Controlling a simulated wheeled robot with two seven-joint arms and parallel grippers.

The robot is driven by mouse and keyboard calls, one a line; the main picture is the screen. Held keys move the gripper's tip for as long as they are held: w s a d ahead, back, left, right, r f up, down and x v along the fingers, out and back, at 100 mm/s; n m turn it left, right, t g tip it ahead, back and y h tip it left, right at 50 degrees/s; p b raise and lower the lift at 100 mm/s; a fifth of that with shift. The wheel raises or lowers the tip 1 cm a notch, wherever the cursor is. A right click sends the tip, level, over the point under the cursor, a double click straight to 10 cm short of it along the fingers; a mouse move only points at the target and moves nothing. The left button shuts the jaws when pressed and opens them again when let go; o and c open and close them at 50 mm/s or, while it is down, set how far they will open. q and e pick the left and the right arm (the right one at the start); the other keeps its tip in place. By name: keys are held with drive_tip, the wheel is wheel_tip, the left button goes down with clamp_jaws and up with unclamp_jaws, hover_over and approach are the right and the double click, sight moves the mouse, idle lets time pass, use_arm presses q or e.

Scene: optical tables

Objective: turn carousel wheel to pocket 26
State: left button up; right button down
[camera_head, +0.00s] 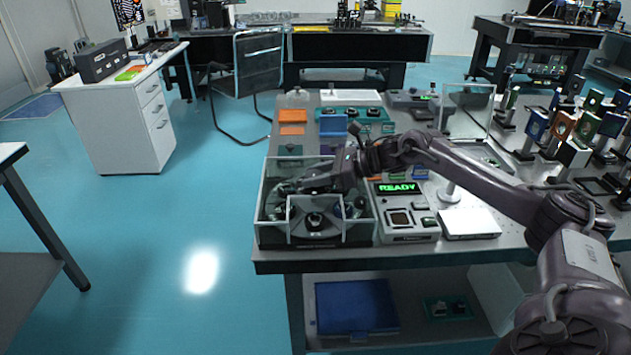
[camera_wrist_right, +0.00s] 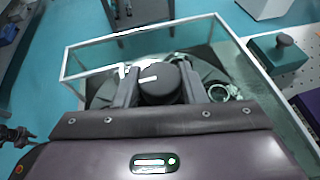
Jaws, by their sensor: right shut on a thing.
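The carousel sits inside a clear-walled box (camera_head: 262,205) at the table's front left corner. In the head view its dark wheel (camera_head: 335,214) shows partly, with the rest behind my right arm and the walls. My right gripper (camera_head: 285,187) reaches into the box from the right. In the right wrist view my right gripper (camera_wrist_right: 158,88) is shut on a black round knob (camera_wrist_right: 160,84) with a white mark, above the wheel (camera_wrist_right: 205,70). Pocket numbers are too small to read. My left gripper is not in view.
A grey device with a green READY display (camera_head: 396,188) stands right of the box. A white plate (camera_head: 470,222) and a stand lie farther right. Optic mounts (camera_head: 563,127) crowd the right side. Orange and blue blocks stand behind the box.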

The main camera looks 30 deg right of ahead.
idle(0.3)
drive_tip(key=c, duration=0.9)
unclamp_jaws()
drive_tip(key=shift+d, duration=0.1)
drive_tip(key=b+v, duration=0.2)
drive_tip(key=v, duration=0.5)
drive_tip(key=shift+s+d+r, duration=0.2)
